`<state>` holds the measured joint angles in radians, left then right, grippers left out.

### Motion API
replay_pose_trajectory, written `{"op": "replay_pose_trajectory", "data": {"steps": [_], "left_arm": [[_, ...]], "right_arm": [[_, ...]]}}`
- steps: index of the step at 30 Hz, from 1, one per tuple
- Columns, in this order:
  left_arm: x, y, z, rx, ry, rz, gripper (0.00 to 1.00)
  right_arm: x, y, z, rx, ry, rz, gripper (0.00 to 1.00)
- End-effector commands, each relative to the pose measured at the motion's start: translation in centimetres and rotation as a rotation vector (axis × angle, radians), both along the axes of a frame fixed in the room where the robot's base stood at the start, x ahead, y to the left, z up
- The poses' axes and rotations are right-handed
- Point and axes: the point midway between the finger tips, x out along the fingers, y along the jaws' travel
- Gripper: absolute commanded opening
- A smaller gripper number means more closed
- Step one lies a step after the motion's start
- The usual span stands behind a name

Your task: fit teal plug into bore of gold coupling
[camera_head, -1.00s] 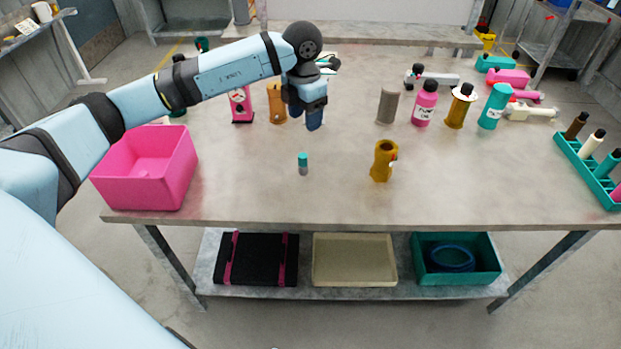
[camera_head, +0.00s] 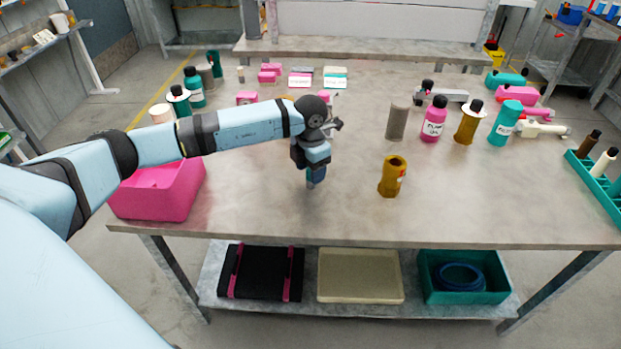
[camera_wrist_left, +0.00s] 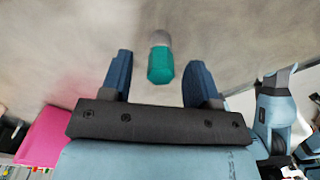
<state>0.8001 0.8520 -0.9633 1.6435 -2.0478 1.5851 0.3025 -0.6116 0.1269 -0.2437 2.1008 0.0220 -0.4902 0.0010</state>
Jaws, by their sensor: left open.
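The teal plug (camera_wrist_left: 160,66) shows in the left wrist view, with a teal end toward the camera and a grey part beyond. My left gripper (camera_head: 315,184) is low over the table, and its open blue fingers (camera_wrist_left: 161,60) stand on either side of the plug with gaps on both sides. In the head view the gripper mostly hides the plug. The gold coupling (camera_head: 391,182) stands upright on the table to the right of the gripper, its dark bore facing up. My right gripper is in neither view.
A pink bin (camera_head: 158,196) stands at the table's left front, under my left arm. A grey cylinder (camera_head: 397,120), a pink bottle (camera_head: 433,119) and other bottles stand behind the coupling. A teal rack (camera_head: 592,186) is at the right edge. The table front between is clear.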

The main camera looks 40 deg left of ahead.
Motion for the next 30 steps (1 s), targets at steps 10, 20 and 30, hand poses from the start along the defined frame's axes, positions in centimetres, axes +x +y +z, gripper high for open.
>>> {"op": "replay_pose_trajectory", "data": {"steps": [10, 20, 30], "left_arm": [[0.0, -0.1, -1.1, -0.002, -0.002, 0.000, 0.49], [0.0, -0.1, -1.1, -0.002, -0.002, 0.000, 0.02], [0.1, 0.0, 0.0, -0.001, -0.003, 0.000, 0.02]], "right_arm": [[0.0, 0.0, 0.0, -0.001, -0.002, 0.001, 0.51], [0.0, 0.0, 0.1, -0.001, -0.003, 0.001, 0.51], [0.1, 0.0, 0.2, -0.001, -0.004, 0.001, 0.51]]}}
